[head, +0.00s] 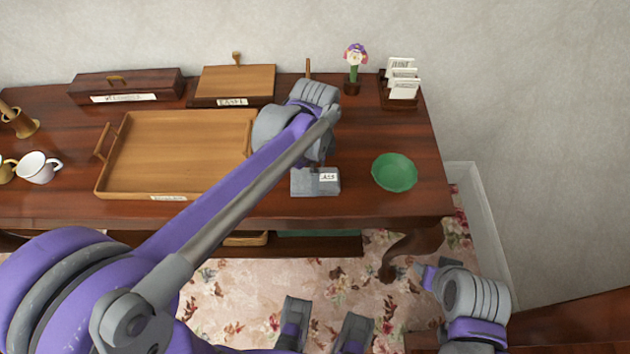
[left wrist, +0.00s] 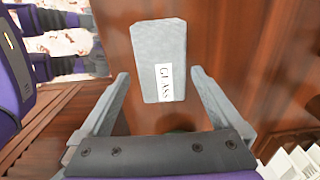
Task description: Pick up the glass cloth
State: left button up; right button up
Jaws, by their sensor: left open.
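The glass cloth (head: 315,182) is a grey, folded block with a white label, lying near the front edge of the dark wooden table. In the left wrist view the cloth (left wrist: 158,45) shows its label reading "GLASS". My left gripper (left wrist: 160,76) is open, with one grey finger on either side of the cloth's near end. The cloth lies mostly beyond the fingertips, and I cannot tell how high they are above it.
A wooden tray (head: 180,115) stands left of the cloth, and a green bowl (head: 394,172) stands right. Behind are a wooden box (head: 235,83), a flower vase (head: 354,68) and a card holder (head: 400,84). Bare table lies between cloth and bowl.

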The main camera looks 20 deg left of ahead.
pick_arm(q)
notch_tip(320, 180, down, 4)
jog(key=shift+f, duration=0.1)
jog(key=c, duration=1.3)
jog(key=shift+o, duration=0.2)
notch_tip(320, 180, up, 10)
jog(key=shift+r+p, duration=0.1)
jog(key=shift+p, duration=0.4)
jog(key=o, duration=0.8)
jog(key=c, duration=0.5)
